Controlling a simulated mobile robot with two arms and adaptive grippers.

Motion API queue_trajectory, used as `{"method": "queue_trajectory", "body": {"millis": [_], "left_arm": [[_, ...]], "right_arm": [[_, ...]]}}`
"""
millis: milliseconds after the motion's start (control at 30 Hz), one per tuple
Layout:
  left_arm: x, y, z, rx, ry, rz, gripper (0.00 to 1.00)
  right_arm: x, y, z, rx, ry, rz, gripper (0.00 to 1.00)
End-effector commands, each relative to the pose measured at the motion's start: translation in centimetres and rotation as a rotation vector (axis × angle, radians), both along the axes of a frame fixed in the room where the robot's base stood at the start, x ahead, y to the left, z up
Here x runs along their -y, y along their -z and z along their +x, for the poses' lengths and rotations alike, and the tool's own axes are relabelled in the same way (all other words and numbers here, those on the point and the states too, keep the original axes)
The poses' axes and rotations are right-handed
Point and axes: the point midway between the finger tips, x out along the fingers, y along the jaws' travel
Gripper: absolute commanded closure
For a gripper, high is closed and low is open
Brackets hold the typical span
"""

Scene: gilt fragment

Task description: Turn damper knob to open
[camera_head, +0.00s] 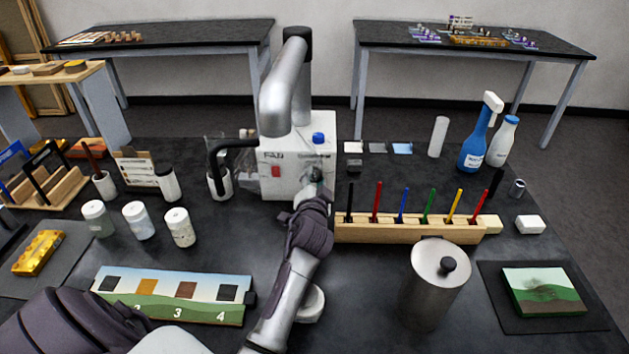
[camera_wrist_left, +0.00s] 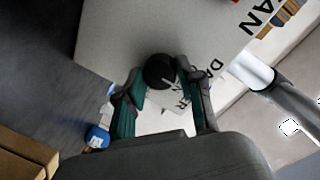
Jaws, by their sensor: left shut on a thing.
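The white fan box (camera_head: 288,165) stands at the middle of the black table, with a red switch (camera_head: 276,171) and lettering on its front. The round black damper knob (camera_wrist_left: 160,71) is on the box front, beside a partly covered "DAMPER" label (camera_wrist_left: 180,98). My left gripper (camera_wrist_left: 163,80) has its fingers on either side of the knob and is shut on it; in the head view the gripper (camera_head: 314,184) reaches the front right of the box and mostly hides the knob. The knob's exact turn is hard to read. My right gripper is in neither view.
A wooden rack (camera_head: 400,230) of coloured tools stands close right of my left gripper. A metal canister (camera_head: 433,290) is at the front right. White jars (camera_head: 180,227) and a numbered board (camera_head: 172,295) lie left. A silver duct (camera_head: 284,90) rises behind the box.

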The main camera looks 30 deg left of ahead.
Motion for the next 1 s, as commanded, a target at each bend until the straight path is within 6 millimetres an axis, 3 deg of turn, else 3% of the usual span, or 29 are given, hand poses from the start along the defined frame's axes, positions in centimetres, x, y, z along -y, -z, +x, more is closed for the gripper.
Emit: {"method": "queue_trajectory", "body": {"millis": [100,133,300,667,1000], "left_arm": [[0.0,-0.1,0.0,0.002,-0.001,-0.001,0.98],[0.0,-0.1,0.0,0.002,-0.001,-0.001,0.61],[0.0,0.0,0.0,0.001,-0.001,0.0,0.37],[0.4,0.0,-0.5,-0.001,0.001,0.0,0.37],[3.1,-0.6,-5.1,-0.001,0.001,-0.002,0.37]], "right_arm": [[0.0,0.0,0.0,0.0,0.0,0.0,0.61],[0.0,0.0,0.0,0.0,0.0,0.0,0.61],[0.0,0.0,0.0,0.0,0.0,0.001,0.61],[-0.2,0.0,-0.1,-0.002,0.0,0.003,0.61],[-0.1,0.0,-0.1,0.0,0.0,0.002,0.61]]}}
